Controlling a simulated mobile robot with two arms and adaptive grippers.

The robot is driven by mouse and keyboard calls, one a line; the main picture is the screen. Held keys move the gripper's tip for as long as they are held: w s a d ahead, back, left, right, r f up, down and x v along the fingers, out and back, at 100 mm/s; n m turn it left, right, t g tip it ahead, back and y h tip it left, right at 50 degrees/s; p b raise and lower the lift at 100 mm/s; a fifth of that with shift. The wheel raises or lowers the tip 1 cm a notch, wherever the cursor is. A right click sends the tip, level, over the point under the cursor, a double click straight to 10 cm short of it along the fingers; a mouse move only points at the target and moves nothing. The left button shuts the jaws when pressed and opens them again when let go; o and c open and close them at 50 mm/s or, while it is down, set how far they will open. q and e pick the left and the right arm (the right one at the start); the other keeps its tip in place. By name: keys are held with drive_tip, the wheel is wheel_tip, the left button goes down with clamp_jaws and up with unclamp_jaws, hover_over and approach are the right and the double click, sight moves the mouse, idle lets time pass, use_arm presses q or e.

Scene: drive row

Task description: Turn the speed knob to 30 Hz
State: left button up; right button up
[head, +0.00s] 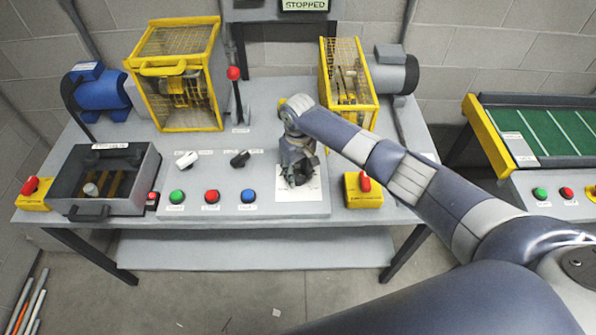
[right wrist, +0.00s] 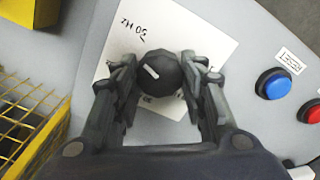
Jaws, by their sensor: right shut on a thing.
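The speed knob is a round black knob with a white pointer mark (right wrist: 160,71). In the right wrist view it sits on a white dial sheet (right wrist: 201,37) with printed marks, one reading "50 Hz" or similar. My right gripper (right wrist: 162,78) has its fingers on either side of the knob and is shut on it. In the head view my right gripper (head: 297,178) points down over the dial sheet (head: 312,192) and hides the knob. The pointer is slanted; which mark it meets cannot be told. My left gripper is not in view.
Green (head: 177,197), red (head: 211,196) and blue (head: 248,196) buttons sit left of the dial. A yellow box with a red button (head: 363,190) stands close on the right. Yellow cages (head: 175,70) stand behind. A sign at the top reads "STOPPED" (head: 304,4).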

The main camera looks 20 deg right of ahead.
drive_tip(key=n, duration=1.6)
drive_tip(key=shift+a, duration=0.1)
drive_tip(key=n, duration=0.5)
drive_tip(key=shift+s+b, duration=0.1)
drive_tip(key=shift+b, duration=0.25)
drive_tip(key=shift+n, duration=0.4)
drive_tip(key=o, duration=1.1)
drive_tip(key=shift+c, duration=0.2)
drive_tip(key=shift+r, duration=0.1)
